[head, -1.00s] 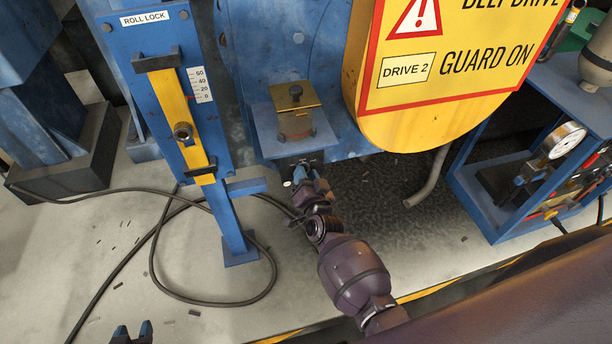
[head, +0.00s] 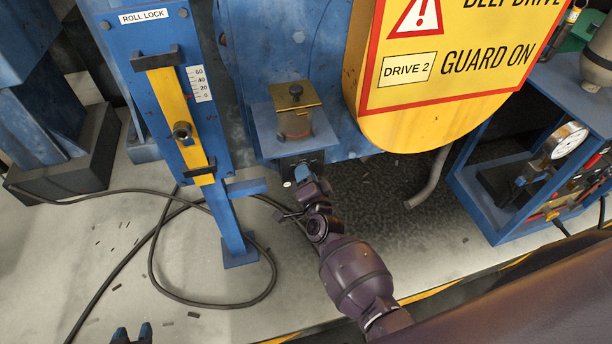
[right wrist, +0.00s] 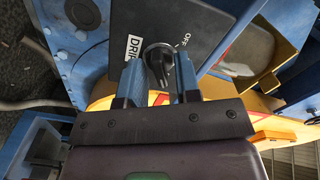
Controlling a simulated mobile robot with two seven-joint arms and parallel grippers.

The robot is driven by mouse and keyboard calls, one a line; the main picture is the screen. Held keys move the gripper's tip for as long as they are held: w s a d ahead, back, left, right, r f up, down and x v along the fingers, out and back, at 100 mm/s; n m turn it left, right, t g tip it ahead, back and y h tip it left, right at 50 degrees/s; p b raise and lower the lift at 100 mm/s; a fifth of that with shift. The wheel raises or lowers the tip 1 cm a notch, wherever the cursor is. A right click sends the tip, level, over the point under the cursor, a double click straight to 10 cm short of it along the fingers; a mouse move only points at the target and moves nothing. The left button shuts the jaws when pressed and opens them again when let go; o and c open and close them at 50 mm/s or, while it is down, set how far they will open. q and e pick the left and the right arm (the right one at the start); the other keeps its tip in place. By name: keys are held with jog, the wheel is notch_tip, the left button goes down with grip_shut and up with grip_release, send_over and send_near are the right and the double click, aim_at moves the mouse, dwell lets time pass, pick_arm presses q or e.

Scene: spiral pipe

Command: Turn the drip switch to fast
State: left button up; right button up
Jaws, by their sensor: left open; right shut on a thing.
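The drip switch is a black knob (right wrist: 158,57) on a dark plate (right wrist: 196,22) with a white DRIP label and the word OFF, seen in the right wrist view. The rest of the dial lettering is too small or hidden to read, and I cannot tell the knob's exact setting. My right gripper (right wrist: 158,70) is shut on the knob, one blue finger on each side. In the head view my right gripper (head: 304,174) covers most of the plate below the brass-lidded box. My left gripper (head: 132,334) is open and empty at the bottom left.
The brass-lidded box (head: 294,112) sits on a blue shelf just above the switch. The yellow drive guard (head: 430,105) hangs to the right. The blue ROLL LOCK post (head: 228,215) stands to the left, with a black cable (head: 200,303) looped on the floor.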

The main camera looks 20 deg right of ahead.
jog(key=o, duration=0.6)
jog(key=shift+c, duration=0.2)
jog(key=shift+s, duration=0.15)
jog(key=s, duration=1)
jog(key=shift+s+a, duration=0.2)
jog(key=shift+s, duration=0.1)
